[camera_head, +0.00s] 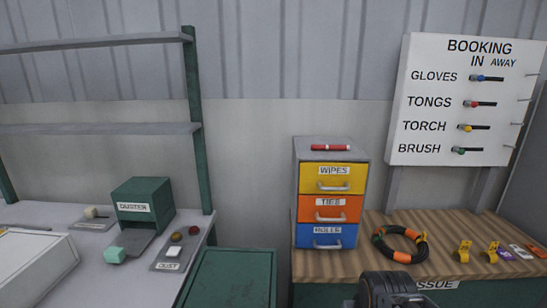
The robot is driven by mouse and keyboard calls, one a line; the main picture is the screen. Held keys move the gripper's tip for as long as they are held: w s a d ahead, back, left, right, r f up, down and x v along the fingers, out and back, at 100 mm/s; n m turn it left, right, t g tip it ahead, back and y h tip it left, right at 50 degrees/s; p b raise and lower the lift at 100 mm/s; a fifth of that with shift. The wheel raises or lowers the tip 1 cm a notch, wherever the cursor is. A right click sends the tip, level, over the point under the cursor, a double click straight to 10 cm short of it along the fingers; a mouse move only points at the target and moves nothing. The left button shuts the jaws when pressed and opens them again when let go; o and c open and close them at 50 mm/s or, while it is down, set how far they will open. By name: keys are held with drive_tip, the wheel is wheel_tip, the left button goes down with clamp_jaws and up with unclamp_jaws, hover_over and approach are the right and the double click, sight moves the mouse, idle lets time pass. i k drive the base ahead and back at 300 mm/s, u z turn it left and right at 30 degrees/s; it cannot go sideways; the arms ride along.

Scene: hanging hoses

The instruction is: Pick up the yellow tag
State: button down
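A small yellow tag (467,128) hangs on a dark peg beside the word TORCH on the white booking board (420,98), at the upper right. Two yellow pieces also lie on the wooden bench, one (463,251) near the black and orange ring and another (490,253) to its right; they are too small to tell what they are. A dark part that seems to be my gripper (390,290) shows at the bottom edge, in front of the bench and well below the board. Its fingertips cannot be made out, and nothing is seen in it.
Blue (480,78), red (472,103) and green (461,150) tags hang on neighbouring pegs. A drawer unit (299,170) stands on the wooden bench (345,268), left of the ring (402,257). Small purple and orange pieces lie at the right. A grey table with a green duster box (143,190) is at left.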

sight(465, 245)
drive_tip(key=k, duration=1.15)
drive_tip(key=z, duration=0.75)
drive_tip(key=i, duration=0.4)
drive_tip(key=z, duration=0.3)
